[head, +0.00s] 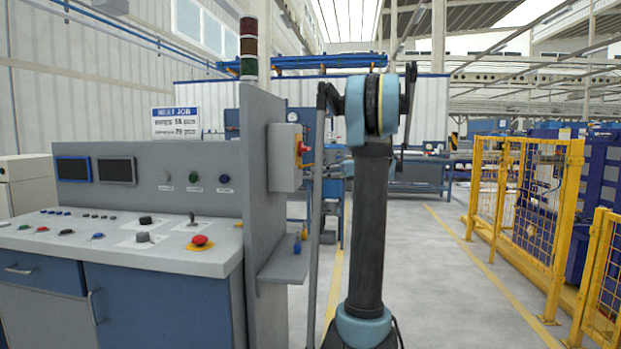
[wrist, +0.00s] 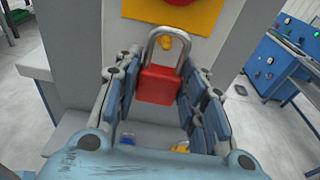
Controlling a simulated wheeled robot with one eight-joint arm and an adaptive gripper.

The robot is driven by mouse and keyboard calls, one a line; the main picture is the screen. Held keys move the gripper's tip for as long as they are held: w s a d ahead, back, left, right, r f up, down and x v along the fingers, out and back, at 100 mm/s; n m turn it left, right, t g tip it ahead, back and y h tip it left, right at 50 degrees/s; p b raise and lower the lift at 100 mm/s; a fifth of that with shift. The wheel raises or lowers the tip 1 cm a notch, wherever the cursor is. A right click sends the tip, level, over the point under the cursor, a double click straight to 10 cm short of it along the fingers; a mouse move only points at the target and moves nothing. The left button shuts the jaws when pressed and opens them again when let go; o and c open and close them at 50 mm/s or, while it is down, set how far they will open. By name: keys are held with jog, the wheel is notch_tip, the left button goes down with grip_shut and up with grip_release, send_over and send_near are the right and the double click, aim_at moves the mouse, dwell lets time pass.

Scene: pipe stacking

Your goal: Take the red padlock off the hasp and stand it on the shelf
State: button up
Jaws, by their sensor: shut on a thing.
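The red padlock (wrist: 157,86) hangs upright in the wrist view, its grey shackle at the top. A small yellow hasp part (wrist: 166,43) shows inside the shackle loop; I cannot tell whether the shackle is still threaded on it. My gripper (wrist: 165,78) has its blue-padded fingers on both sides of the padlock body and is shut on it. In the head view my gripper (head: 330,163) is beside the grey switch box (head: 284,158), and the padlock is not clear there. The grey shelf (head: 284,264) juts from the panel below the box.
A blue item (head: 297,246) and a yellow item (head: 304,234) stand on the shelf's right end. The grey upright panel (head: 262,200) borders the control desk (head: 130,240). Yellow fencing (head: 520,200) stands at right. The floor between is clear.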

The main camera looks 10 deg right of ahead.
jog(key=f+v, duration=0.2)
jog(key=v, duration=1.2)
jog(key=shift+d, duration=0.15)
jog(key=shift+f, duration=0.25)
jog(key=shift+d, duration=0.1)
